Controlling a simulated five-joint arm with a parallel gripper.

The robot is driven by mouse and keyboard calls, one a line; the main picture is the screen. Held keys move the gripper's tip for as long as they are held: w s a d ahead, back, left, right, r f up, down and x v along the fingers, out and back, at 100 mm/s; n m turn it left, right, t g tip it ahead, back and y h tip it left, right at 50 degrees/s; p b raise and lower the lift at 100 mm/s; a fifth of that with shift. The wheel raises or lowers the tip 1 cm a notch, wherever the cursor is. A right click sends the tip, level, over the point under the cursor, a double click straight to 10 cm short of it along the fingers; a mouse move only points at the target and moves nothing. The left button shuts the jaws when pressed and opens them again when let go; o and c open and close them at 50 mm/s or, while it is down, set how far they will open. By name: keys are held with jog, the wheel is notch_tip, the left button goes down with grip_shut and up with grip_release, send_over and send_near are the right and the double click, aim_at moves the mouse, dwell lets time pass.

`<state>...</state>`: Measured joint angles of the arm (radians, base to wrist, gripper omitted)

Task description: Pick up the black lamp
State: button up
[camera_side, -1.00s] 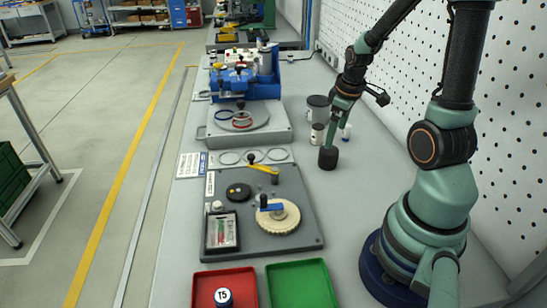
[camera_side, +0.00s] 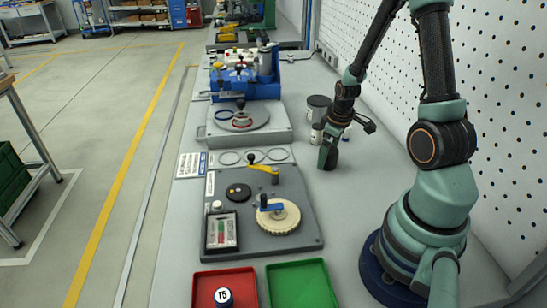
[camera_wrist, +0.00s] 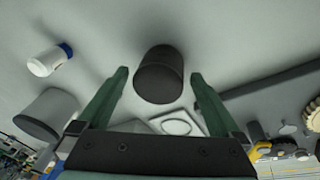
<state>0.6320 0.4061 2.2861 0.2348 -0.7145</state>
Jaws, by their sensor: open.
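The black lamp (camera_wrist: 160,82) shows in the wrist view as a plain dark cylinder, between the two green fingers. There is a visible gap on both sides of it. In the side view it stands on the grey bench and is mostly hidden behind my gripper (camera_side: 328,155). My gripper is open and low over the bench, with its fingers down around the lamp. I cannot tell that either finger touches it.
A grey canister (camera_side: 318,102) stands just behind my gripper, with a white blue-capped bottle (camera_wrist: 46,62) near it. A grey fixture board (camera_side: 293,187) lies to the front left. A red tray (camera_side: 243,281) and a green tray (camera_side: 302,287) are at the front.

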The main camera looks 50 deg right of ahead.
jog(key=c, duration=1.4)
jog(key=shift+c, duration=0.2)
jog(key=shift+r, duration=0.1)
